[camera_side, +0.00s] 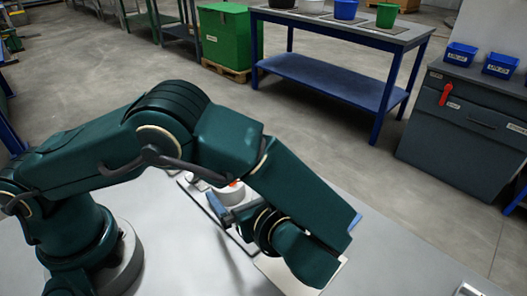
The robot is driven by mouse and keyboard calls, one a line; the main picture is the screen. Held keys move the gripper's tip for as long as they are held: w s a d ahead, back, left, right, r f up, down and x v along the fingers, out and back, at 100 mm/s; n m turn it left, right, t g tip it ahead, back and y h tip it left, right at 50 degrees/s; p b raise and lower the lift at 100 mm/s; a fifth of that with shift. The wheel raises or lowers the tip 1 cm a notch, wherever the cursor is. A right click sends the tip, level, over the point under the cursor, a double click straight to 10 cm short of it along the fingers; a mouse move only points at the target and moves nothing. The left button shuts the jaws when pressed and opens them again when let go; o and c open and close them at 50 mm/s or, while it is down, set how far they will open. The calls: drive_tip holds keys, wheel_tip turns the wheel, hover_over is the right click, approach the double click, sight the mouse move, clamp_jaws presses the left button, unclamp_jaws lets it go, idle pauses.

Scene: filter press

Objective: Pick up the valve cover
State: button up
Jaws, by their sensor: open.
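My gripper (240,214) shows only in part, as a grey piece at the end of my green wrist near the middle of the worktop. Its fingertips are hard to make out. A small pale, rounded part with a red-orange spot (231,190) sits just behind it, partly covered by my arm. I cannot tell whether this is the valve cover, nor whether the gripper touches it. No other thing is clearly recognisable as the valve cover, and my forearm and wrist hide much of the area.
A dark-edged plate (205,205) lies on the light grey worktop (170,245) beside the gripper. A pale flat panel (285,279) shows under my wrist. A small metallic item (468,289) is at the lower right edge. The worktop's left-centre is mostly clear. Benches and cabinets stand well behind.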

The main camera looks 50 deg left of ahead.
drive_tip(key=shift+x, duration=1.6)
drive_tip(key=shift+c, duration=0.3)
drive_tip(key=c, duration=1.2)
